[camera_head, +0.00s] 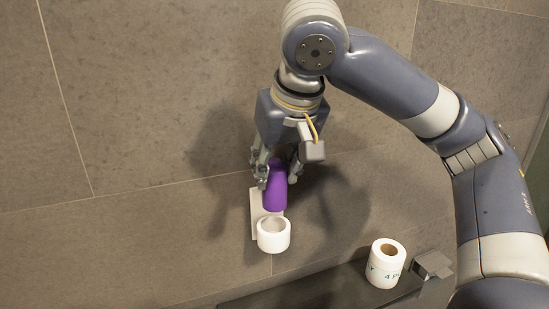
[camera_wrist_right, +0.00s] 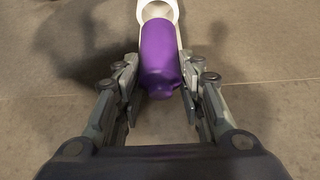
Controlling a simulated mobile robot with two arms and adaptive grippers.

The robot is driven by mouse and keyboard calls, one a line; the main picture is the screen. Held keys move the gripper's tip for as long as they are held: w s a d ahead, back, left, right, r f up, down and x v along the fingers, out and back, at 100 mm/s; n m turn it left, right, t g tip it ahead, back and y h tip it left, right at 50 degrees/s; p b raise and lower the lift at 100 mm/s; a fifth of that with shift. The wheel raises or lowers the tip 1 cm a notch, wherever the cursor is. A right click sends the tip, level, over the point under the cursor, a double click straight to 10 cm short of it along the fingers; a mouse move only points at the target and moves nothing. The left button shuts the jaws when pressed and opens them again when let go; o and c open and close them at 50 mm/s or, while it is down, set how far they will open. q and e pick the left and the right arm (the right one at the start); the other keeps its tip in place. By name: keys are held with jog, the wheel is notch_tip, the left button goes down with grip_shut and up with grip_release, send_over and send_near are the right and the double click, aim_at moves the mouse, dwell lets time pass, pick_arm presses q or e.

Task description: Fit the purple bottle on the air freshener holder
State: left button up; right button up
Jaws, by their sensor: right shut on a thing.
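The purple bottle (camera_head: 275,188) is held between the fingers of my right gripper (camera_head: 278,178). In the right wrist view the purple bottle (camera_wrist_right: 160,58) lies between the two fingers of the right gripper (camera_wrist_right: 160,78). The white air freshener holder (camera_head: 273,235) is on the tiled wall, with a ring at its lower end and a flat back plate. The bottle is above the ring in the head view, and its lower end looks close to it; I cannot tell whether they touch. The ring also shows at the top of the right wrist view (camera_wrist_right: 174,8). My left gripper is out of view.
A paper roll (camera_head: 386,262) with green print sits to the lower right, beside a grey metal fixture (camera_head: 433,265). A dark ledge (camera_head: 330,290) runs along the bottom. The tiled wall to the left is clear.

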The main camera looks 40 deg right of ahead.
aim_at(275, 206)
jog(key=shift+w+f, duration=0.2)
jog(key=shift+f, duration=0.25)
jog(key=shift+w+d+f, duration=0.15)
jog(key=shift+w+f, duration=0.05)
jog(key=shift+f, duration=0.1)
jog(key=shift+s+f+b, duration=0.1)
jog(key=shift+f+b, duration=0.55)
jog(key=shift+f, duration=0.4)
jog(key=shift+f+b, duration=0.85)
jog(key=shift+f, duration=0.4)
jog(key=shift+f+b, duration=0.4)
jog(key=shift+f, duration=0.3)
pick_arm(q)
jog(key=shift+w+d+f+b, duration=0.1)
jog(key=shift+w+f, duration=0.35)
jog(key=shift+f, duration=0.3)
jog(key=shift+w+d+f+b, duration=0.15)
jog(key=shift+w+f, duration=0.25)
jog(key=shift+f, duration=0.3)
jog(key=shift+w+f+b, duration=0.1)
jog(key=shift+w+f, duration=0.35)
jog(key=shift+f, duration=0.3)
pick_arm(e)
jog(key=shift+f, duration=0.65)
